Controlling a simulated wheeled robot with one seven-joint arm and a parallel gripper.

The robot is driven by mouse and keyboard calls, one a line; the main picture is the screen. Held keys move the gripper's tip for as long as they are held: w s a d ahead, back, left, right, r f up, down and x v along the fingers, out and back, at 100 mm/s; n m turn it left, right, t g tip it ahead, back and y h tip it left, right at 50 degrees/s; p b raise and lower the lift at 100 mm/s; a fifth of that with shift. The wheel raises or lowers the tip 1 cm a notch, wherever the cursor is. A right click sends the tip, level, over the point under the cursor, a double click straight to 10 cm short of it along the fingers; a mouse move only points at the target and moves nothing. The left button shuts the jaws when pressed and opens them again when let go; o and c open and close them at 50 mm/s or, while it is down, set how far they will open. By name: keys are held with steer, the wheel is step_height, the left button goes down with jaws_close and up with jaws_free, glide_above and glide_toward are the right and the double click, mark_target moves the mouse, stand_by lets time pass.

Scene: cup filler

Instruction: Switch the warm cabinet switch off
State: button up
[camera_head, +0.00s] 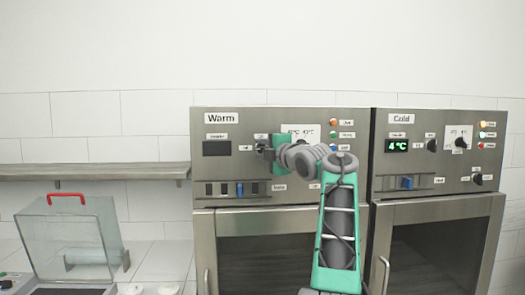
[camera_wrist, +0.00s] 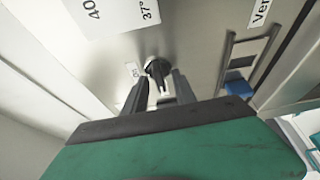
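The warm cabinet (camera_head: 280,116) stands left of the cold cabinet, and its display (camera_head: 216,148) is dark. My gripper (camera_head: 266,146) is at its panel, just right of this display, and hides the knob there in the head view. In the wrist view, a black knob (camera_wrist: 157,66) with a white mark sits beyond my gripper (camera_wrist: 160,84). The two fingers are apart, one on each side of the knob, near or at it. Whether they touch it cannot be seen.
The cold cabinet (camera_head: 396,160) on the right has a lit 4°C display. A blue slider (camera_head: 239,189) sits low on the warm panel. A shelf (camera_head: 90,170) and a clear box with a red handle (camera_head: 66,197) are at the left.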

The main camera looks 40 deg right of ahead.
steer(key=shift+s, duration=0.1)
steer(key=b+v, duration=0.3)
steer(key=v, duration=0.4)
steer(key=shift+s, duration=0.3)
